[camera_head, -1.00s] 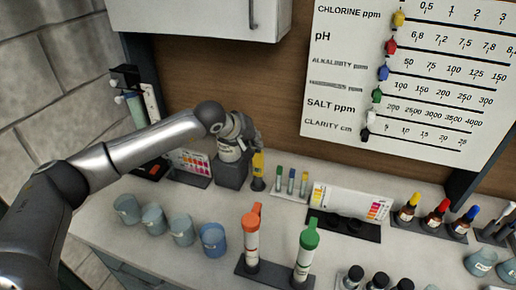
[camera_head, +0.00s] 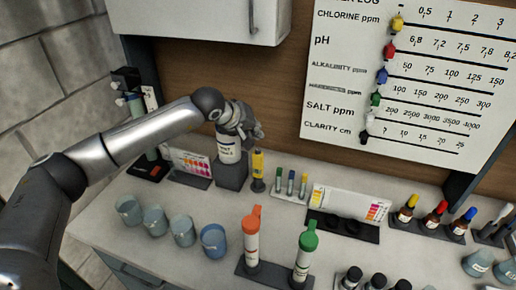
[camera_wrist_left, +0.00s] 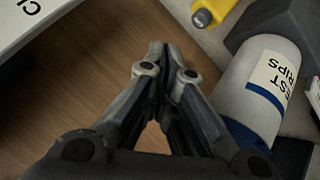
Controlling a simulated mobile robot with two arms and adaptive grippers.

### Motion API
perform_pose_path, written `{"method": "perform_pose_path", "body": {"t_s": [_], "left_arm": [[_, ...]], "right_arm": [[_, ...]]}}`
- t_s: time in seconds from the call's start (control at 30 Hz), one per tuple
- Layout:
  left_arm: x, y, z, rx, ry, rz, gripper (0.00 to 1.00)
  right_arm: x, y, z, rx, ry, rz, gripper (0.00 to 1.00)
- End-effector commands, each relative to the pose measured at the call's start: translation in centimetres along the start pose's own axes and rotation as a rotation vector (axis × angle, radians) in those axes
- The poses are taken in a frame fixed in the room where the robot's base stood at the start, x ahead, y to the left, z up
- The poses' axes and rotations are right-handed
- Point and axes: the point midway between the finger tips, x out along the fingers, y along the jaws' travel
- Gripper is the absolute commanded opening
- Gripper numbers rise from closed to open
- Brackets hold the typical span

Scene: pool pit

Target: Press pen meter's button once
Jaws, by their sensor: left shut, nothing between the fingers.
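The yellow pen meter (camera_head: 258,164) stands upright in a dark holder at the back of the counter. Its yellow end also shows at the top of the left wrist view (camera_wrist_left: 212,11). My left gripper (camera_head: 258,132) is shut and empty, above the pen meter and apart from it. In the left wrist view the closed fingertips (camera_wrist_left: 165,48) point up the picture, to the left of and below the yellow end. My right gripper is not in view.
A white test strips bottle (camera_head: 229,150) on a dark block stands just left of the pen meter. Small vials (camera_head: 291,182) stand to its right. Blue cups (camera_head: 213,240) and two capped tubes (camera_head: 252,240) stand nearer the front. The wooden back panel is close behind.

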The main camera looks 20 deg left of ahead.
Motion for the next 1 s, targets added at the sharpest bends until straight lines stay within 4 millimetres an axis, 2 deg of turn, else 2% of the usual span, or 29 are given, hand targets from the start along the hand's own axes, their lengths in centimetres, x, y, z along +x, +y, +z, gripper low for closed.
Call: {"method": "perform_pose_path", "body": {"t_s": [0.27, 1.0], "left_arm": [[-1.8, 1.3, -1.3, 0.001, 0.000, 0.000, 0.00], [-1.8, 1.2, -1.2, 0.000, 0.000, -0.001, 0.00]], "right_arm": [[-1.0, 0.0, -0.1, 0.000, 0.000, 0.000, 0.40], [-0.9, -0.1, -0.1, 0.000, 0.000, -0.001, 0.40]]}}
